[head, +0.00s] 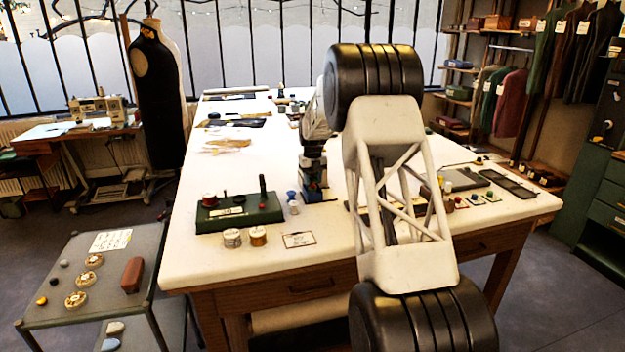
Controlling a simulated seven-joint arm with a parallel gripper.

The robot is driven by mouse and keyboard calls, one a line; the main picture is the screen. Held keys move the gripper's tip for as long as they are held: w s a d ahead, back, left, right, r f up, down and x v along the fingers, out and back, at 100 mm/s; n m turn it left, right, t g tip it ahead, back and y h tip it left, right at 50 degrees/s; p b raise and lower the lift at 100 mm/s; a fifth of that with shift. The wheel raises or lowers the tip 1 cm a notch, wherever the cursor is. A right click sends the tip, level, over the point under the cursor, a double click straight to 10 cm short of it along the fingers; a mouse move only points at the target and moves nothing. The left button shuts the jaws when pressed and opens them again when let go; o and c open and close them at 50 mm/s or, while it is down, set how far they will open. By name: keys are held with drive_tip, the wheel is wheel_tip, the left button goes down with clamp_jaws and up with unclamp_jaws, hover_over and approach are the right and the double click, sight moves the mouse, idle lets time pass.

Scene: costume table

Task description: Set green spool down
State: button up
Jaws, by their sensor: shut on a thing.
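My gripper (313,190) is low over the middle of the white-topped table (270,268), partly behind my own arm. A small green patch, likely the green spool (312,184), shows between its fingers. It is too small to tell whether it touches the tabletop. A dark green stand (238,214) with an upright black peg and a red spool (209,200) on it is to the left. A grey-white spool (232,238) and a copper spool (258,236) stand in front of it. A small pale spool (294,208) is just left of my gripper.
A label card (299,240) lies near the front edge. Small coloured items on cards (475,200) and a dark tray (509,184) lie at the right. A low side table (70,312) stands front left. My arm hides the table's middle right. The front-left tabletop is clear.

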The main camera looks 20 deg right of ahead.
sight(313, 180)
drive_tip(key=shift+f, duration=0.65)
drive_tip(key=o, duration=1)
drive_tip(key=shift+c, duration=0.2)
wheel_tip(313, 180, up, 13)
drive_tip(key=shift+r, duration=0.15)
idle(0.8)
